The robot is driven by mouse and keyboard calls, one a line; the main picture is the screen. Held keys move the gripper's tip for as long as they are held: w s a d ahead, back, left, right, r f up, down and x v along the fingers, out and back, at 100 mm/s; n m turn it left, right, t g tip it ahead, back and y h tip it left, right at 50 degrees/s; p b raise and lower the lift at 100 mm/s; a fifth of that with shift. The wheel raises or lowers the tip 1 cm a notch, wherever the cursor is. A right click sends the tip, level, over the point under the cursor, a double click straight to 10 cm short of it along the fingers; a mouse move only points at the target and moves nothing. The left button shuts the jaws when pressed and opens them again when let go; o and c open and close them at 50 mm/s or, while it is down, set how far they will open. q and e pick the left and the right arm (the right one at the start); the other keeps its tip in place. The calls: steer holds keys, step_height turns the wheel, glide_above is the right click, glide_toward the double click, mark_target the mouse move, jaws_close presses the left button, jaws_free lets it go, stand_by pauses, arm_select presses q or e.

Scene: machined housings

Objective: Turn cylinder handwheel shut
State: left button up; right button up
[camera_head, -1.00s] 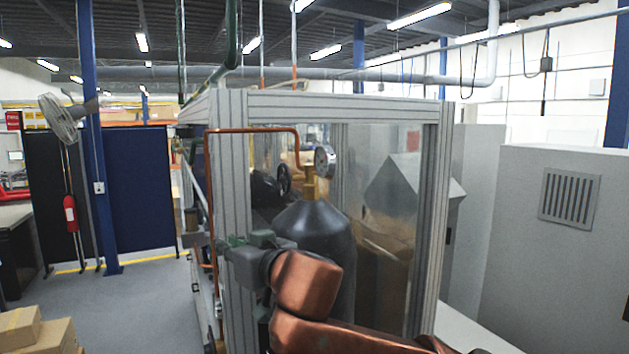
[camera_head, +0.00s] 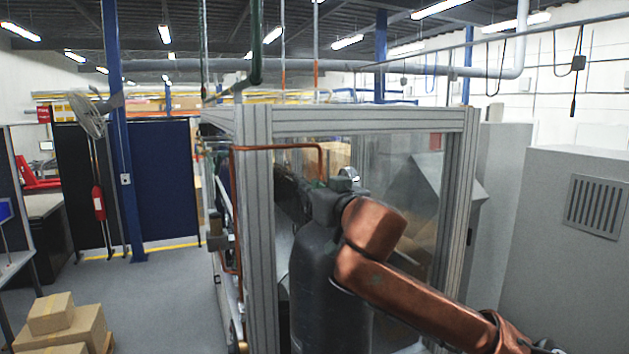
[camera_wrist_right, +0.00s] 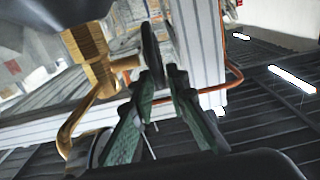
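The dark grey gas cylinder (camera_head: 312,275) stands upright inside a framed enclosure in the head view. My right gripper (camera_head: 325,200) reaches in at its top and hides the valve and handwheel there. In the right wrist view the black handwheel (camera_wrist_right: 151,50) shows nearly edge-on, beside the brass valve (camera_wrist_right: 92,50). The green fingers of my right gripper (camera_wrist_right: 161,75) are apart, with the wheel's near rim at the gap between their tips. I cannot tell whether they touch it. My left gripper is in neither view.
The enclosure has grey aluminium posts (camera_head: 259,220) and a top beam (camera_head: 370,121) close to my right arm. A copper pipe (camera_head: 275,148) bends around the left post. A grey cabinet (camera_head: 550,250) stands to the right. Cardboard boxes (camera_head: 70,328) sit at lower left.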

steer(key=shift+w+a, duration=0.1)
steer(key=shift+w, duration=0.05)
steer(key=shift+c, duration=0.2)
jaws_close()
